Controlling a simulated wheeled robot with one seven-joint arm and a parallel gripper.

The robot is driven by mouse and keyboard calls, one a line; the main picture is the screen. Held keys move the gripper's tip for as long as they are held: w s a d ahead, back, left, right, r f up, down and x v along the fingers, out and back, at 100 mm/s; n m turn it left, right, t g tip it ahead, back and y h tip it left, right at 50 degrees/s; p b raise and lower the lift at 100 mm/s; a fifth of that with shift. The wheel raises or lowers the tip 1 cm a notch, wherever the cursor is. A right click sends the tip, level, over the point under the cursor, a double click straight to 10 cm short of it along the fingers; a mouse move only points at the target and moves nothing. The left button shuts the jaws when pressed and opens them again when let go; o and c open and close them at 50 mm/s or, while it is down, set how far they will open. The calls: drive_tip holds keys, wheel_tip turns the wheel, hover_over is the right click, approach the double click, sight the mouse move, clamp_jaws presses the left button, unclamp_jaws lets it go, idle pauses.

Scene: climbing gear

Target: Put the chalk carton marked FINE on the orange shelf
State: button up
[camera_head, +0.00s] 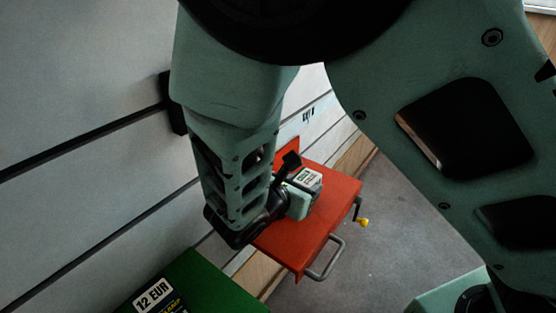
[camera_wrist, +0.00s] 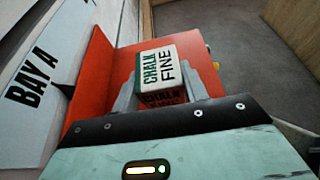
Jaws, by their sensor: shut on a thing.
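The chalk carton (camera_wrist: 157,68) is white and green and reads CHALK FINE in the wrist view. It also shows in the head view as a small white-topped box (camera_head: 308,178). My gripper (camera_wrist: 168,84) has one finger on each side of the carton and is shut on it. The orange shelf (camera_head: 303,240) is a red-orange board on the wall, and it also fills the wrist view behind the carton (camera_wrist: 105,75). The carton is over the shelf board. I cannot tell whether its base touches the board. My arm hides part of the shelf's left side.
A green surface (camera_head: 215,288) with a 12 EUR label lies below left. A grey handle (camera_head: 325,262) and a yellow-tipped fitting (camera_head: 362,222) are at the shelf's outer edge. The wall sign reads BAY A (camera_wrist: 38,65). The shelf's front part looks clear.

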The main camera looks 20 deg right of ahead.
drive_tip(key=shift+f, duration=0.1)
drive_tip(key=o, duration=1)
drive_tip(key=shift+o, duration=0.2)
drive_tip(key=shift+r, duration=0.2)
drive_tip(key=p+v, duration=0.3)
drive_tip(key=v, duration=0.9)
drive_tip(key=s+d+r+m+g+y, duration=0.1)
drive_tip(key=s+m+g+y, duration=0.3)
drive_tip(key=m, duration=0.4)
drive_tip(key=s+d+r+m+g+y, duration=0.2)
drive_tip(key=s+r+m+g+y, duration=0.1)
drive_tip(key=s+m+y, duration=0.4)
drive_tip(key=shift+s+d+r+m+g, duration=0.35)
drive_tip(key=shift+s+r+m, duration=0.35)
drive_tip(key=shift+s+m, duration=0.65)
